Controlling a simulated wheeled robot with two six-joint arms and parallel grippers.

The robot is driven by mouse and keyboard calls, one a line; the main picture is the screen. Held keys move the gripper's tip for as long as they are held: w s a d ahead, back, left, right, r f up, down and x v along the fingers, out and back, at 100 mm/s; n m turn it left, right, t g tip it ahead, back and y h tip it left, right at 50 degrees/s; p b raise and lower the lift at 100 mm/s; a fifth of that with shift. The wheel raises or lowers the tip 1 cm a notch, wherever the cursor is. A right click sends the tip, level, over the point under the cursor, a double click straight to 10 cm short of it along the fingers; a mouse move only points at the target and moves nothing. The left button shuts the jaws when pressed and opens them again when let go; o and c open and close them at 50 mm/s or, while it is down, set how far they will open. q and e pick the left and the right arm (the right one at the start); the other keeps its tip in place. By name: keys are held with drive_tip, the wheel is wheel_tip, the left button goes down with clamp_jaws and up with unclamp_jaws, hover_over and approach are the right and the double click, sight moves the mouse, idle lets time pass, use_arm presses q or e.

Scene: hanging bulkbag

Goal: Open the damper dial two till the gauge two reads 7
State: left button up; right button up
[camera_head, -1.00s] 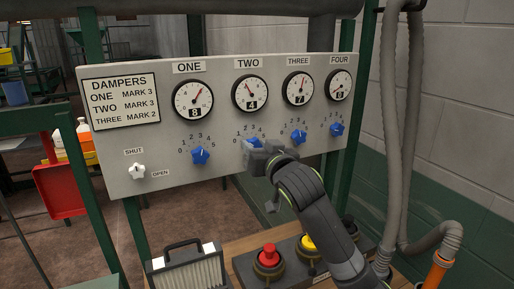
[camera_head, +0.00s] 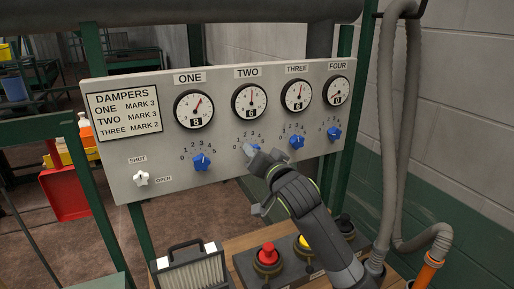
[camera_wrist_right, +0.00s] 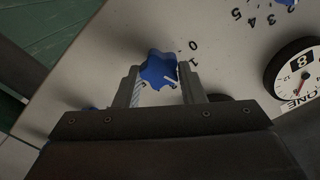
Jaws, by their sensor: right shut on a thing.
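The blue damper dial two (camera_wrist_right: 159,69) sits between the fingers of my right gripper in the right wrist view, with scale marks 0 and 1 beside it. My right gripper (camera_wrist_right: 158,86) is shut on this dial. In the head view the gripper (camera_head: 252,157) covers most of dial two, and its pointer setting is hidden. Gauge two (camera_head: 249,100) is the round white gauge under the TWO label, and its number window appears to read 6. My left gripper is not in view.
Gauge one (camera_head: 194,108) appears to read 8. Blue dials one (camera_head: 202,162), three (camera_head: 297,142) and four (camera_head: 334,133) flank dial two. A white SHUT/OPEN knob (camera_head: 141,178) is at left.

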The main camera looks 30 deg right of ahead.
drive_tip(key=shift+m, duration=0.4)
drive_tip(key=o, duration=1)
